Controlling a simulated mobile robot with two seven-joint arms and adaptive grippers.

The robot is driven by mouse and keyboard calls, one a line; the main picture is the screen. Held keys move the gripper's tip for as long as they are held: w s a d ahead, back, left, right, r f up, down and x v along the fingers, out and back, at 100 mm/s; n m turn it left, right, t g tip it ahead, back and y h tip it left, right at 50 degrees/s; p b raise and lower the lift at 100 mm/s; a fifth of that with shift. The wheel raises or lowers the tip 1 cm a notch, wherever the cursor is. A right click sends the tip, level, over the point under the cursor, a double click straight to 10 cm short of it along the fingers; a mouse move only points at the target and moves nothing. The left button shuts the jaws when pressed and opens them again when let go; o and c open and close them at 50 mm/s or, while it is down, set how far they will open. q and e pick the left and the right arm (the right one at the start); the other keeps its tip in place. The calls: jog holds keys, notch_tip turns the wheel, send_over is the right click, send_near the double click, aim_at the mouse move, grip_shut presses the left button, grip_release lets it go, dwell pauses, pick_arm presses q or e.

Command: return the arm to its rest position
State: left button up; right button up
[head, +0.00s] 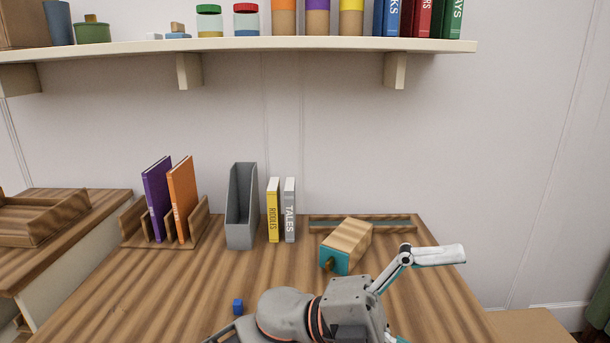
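My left gripper (425,305) is at the bottom of the head view, low over the front of the wooden desk (150,285). Its arm comes in from the lower left, and the gripper points right. One finger stretches to the right, and the other is mostly cut off by the bottom edge. The fingers are wide apart, with nothing seen between them. My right gripper is not in view.
A teal-fronted wooden box (348,243) lies just beyond the gripper. Yellow (273,212) and grey (290,212) books, a grey file holder (241,210) and a book rack (198,222) stand behind. A shelf (280,48) hangs above.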

pick_arm(q)
jog(key=w+a+r+n+t+h+p, duration=0.1)
jog(key=w+a+n+t+h+p, duration=0.15)
jog(key=w+a+n+t, duration=0.5)
jog(key=w+a+f+n+t+y+p, duration=0.35)
jog(key=a+f+n+t+y, duration=0.95)
jog(key=n+t, duration=0.5)
jog(key=s+a+f+n+g+y+p, duration=0.25)
jog(key=s+a+f, duration=0.2)
jog(key=f, duration=0.35)
jog(key=s+a+f+n+g+y+p, duration=0.1)
jog(key=s+a+f+n+y, duration=0.15)
jog(key=a+f+n, duration=0.4)
jog(key=s+a+f+g+y+p, duration=0.1)
jog(key=s+a+f+g, duration=0.1)
jog(key=s+f, duration=0.4)
jog(key=s+a+f+g+y, duration=0.2)
jog(key=s+a+f, duration=0.3)
jog(key=s, duration=0.4)
jog(key=shift+s+a+f+p, duration=0.25)
jog(key=shift+a+f+p, duration=0.1)
jog(key=shift+f, duration=0.55)
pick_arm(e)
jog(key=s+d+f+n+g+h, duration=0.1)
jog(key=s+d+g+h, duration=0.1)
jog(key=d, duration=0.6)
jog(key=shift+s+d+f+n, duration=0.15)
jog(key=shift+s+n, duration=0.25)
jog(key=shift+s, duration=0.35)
